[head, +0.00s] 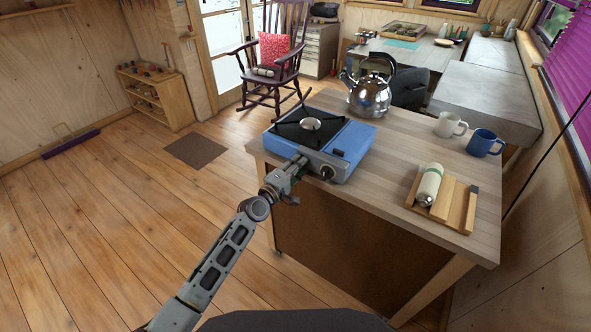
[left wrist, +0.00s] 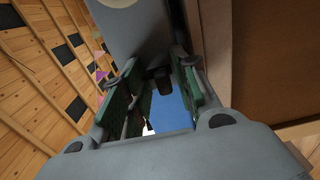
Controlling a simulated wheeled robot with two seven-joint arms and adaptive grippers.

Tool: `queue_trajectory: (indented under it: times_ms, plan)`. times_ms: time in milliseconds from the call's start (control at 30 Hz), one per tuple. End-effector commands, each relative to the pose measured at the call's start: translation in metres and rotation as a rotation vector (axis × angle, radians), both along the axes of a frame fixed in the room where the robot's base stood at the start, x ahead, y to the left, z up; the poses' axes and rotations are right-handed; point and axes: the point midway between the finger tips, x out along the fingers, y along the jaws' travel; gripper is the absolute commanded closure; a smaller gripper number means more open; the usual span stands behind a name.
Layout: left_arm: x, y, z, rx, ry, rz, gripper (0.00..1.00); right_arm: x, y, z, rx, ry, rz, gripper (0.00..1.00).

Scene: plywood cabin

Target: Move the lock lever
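The blue camping stove (head: 349,140) stands on the left end of the wooden table, with a black top, a grey front panel and a dark round knob (head: 326,173). My left gripper (head: 299,164) is at the left part of the stove's front. In the left wrist view my left gripper (left wrist: 150,75) is open, its green-padded fingers apart. A small dark piece (left wrist: 160,84) shows between or just beyond the fingers, with blue surface below it; it may be the lock lever, but I cannot tell for sure. Contact is not clear. My right gripper is not in view.
A steel kettle (head: 369,97) stands behind the stove. A white mug (head: 450,126), a blue mug (head: 484,143) and a pale flask (head: 430,183) on a wooden tray (head: 459,208) are to the right. The table (head: 392,168) is clear between stove and tray.

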Motion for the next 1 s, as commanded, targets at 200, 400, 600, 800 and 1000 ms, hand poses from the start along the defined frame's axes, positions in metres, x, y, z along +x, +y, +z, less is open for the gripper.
queue_trajectory:
  times_ms: [200, 400, 600, 800, 1000]
  plan:
    - [0.000, 0.000, 0.000, 0.000, 0.000, 0.000, 1.00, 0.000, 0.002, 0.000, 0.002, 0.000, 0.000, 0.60]
    - [0.000, 0.000, 0.002, -0.001, -0.002, 0.000, 1.00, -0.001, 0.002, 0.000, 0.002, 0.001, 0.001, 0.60]
    - [0.000, 0.000, 0.008, -0.002, -0.002, 0.001, 1.00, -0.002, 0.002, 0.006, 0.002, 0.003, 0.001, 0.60]
    - [0.000, 0.000, 0.016, 0.000, -0.002, 0.001, 1.00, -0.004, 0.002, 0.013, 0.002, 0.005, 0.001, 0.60]
    - [0.000, 0.000, 0.022, 0.000, -0.002, 0.001, 1.00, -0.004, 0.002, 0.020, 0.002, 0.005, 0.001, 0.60]
